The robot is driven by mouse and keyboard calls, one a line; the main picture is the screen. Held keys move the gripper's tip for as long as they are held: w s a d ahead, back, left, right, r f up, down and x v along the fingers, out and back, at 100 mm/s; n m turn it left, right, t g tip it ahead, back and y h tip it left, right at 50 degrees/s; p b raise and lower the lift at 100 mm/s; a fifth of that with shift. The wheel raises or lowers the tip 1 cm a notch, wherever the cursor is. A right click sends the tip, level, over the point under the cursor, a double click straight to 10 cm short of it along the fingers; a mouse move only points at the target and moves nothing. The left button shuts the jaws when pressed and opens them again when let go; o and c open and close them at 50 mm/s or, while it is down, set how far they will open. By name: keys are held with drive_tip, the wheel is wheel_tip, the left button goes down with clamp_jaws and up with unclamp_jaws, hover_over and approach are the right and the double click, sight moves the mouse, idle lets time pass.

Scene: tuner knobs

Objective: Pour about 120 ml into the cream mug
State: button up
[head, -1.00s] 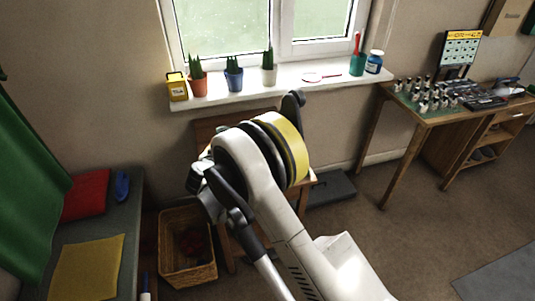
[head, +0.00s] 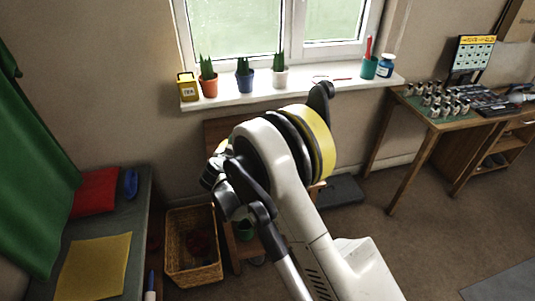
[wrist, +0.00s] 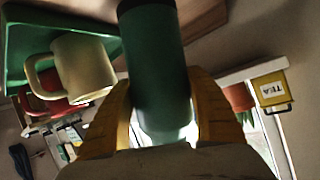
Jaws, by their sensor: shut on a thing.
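In the wrist view, the yellow fingers of my gripper (wrist: 160,98) are shut around a dark green cylindrical container (wrist: 158,60). The mug is at a green tray-like surface (wrist: 18,50). The mug's inside is not clear to see. In the head view, my arm hides the gripper, and the mug is not visible.
A yellow tea tin (head: 187,87), potted plants (head: 245,75), a green cup (head: 369,67) and a blue jar (head: 386,66) line the windowsill. A wicker basket (head: 193,268) stands on the floor. A workbench (head: 440,122) is at right. Wooden furniture lies partly behind my arm.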

drive_tip(key=shift+d+m+y, duration=0.2)
drive_tip(key=shift+m+y, duration=0.2)
drive_tip(key=shift+m, duration=0.1)
drive_tip(key=m+y, duration=0.1)
drive_tip(key=f+m+y, duration=0.1)
drive_tip(key=m, duration=0.1)
drive_tip(key=shift+w+d+f+y, duration=0.1)
drive_tip(key=shift+d+y, duration=0.25)
drive_tip(key=shift+y, duration=0.05)
drive_tip(key=shift+f, duration=0.15)
drive_tip(key=shift+a+r+m+y, duration=0.2)
drive_tip(key=shift+r+m+y, duration=0.3)
drive_tip(key=shift+r+m, duration=0.1)
drive_tip(key=shift+a+m+y, duration=0.2)
drive_tip(key=shift+m+y, duration=0.3)
drive_tip(key=shift+m, duration=0.1)
drive_tip(key=shift+r+m+y, duration=0.5)
drive_tip(key=shift+r+m, duration=0.2)
drive_tip(key=shift+r, duration=0.2)
